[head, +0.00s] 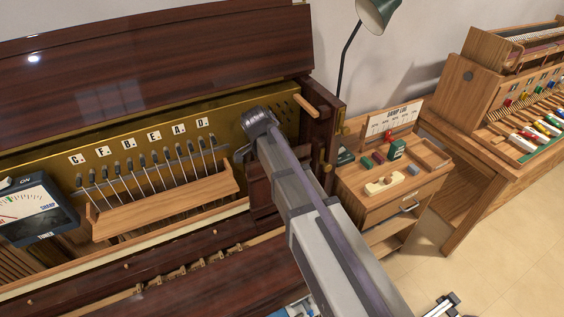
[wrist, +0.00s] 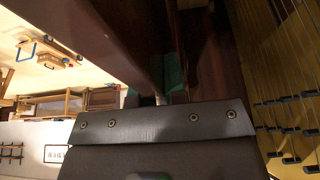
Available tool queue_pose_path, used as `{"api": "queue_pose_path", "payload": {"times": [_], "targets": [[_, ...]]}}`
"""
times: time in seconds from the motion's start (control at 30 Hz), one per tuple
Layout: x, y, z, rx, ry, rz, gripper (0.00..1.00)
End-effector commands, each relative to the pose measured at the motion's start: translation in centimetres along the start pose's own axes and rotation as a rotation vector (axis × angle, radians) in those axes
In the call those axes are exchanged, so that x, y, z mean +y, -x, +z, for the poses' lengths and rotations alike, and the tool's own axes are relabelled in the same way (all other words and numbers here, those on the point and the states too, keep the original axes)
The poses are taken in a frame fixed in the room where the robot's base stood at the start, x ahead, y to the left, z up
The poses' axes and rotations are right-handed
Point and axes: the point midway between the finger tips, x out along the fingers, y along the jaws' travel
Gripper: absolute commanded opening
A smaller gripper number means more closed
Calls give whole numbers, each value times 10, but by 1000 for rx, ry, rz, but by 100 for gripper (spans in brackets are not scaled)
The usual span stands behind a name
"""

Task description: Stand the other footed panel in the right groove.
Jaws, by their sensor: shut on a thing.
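My gripper (wrist: 168,98) is low in the wrist view, behind its dark plate, and is shut on a dark red-brown panel (wrist: 110,35). The panel rises from the fingertips towards the top left. Its foot and lower edge are hidden. In the head view my arm covers most of the gripper at the right end of the open piano. A dark brown wooden piece (head: 261,190) shows below the arm there; I cannot tell whether it is the held panel. The right groove cannot be made out in either view.
A wooden ledge (head: 165,207) stands below a row of strings and lettered tags. A tuner (head: 36,209) is at the left. The piano's dark right side post (head: 325,120) is close to my arm. A small cabinet (head: 385,200) with coloured blocks stands to the right.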

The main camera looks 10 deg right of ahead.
Motion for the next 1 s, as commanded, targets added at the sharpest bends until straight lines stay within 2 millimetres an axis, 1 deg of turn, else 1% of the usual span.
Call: {"api": "queue_pose_path", "payload": {"times": [0.1, 0.43, 0.5, 1.0], "targets": [[-8, 0, 0, 0, 0, 0, 0], [-6, -13, -16, 0, -1, 0, 0], [-6, -20, -14, 0, 0, 0, 0], [-6, -48, -2, 0, 0, 0, 0]]}}
